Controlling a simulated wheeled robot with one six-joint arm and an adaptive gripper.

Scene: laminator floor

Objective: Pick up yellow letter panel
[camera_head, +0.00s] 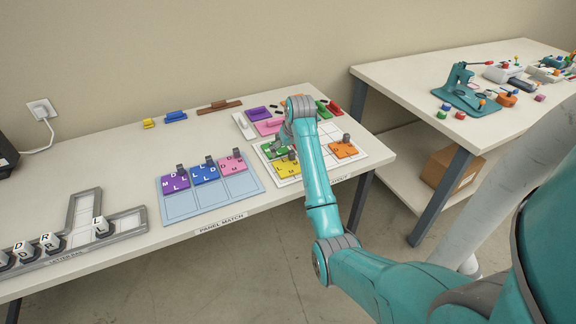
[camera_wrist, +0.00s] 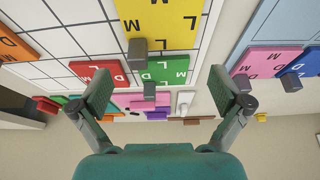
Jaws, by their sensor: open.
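The yellow letter panel (camera_wrist: 160,22) lies on the white grid board at the top middle of the wrist view, with letters L and M and a grey knob (camera_wrist: 138,47) at its near edge. In the head view the yellow panel (camera_head: 287,171) shows beside my arm, partly hidden by it. My gripper (camera_wrist: 162,90) is open and empty, its fingers apart on either side of the green panel (camera_wrist: 161,70) in the picture. In the head view my gripper (camera_head: 292,130) is over the grid board, mostly hidden by my own wrist.
An orange panel (camera_head: 344,150) and a red panel (camera_wrist: 98,72) also lie on the white grid board (camera_wrist: 60,42). The blue board (camera_head: 183,207) holds purple, blue and pink panels to the left. A letter rail (camera_head: 130,224) stands further left. A second table (camera_head: 400,82) is at right.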

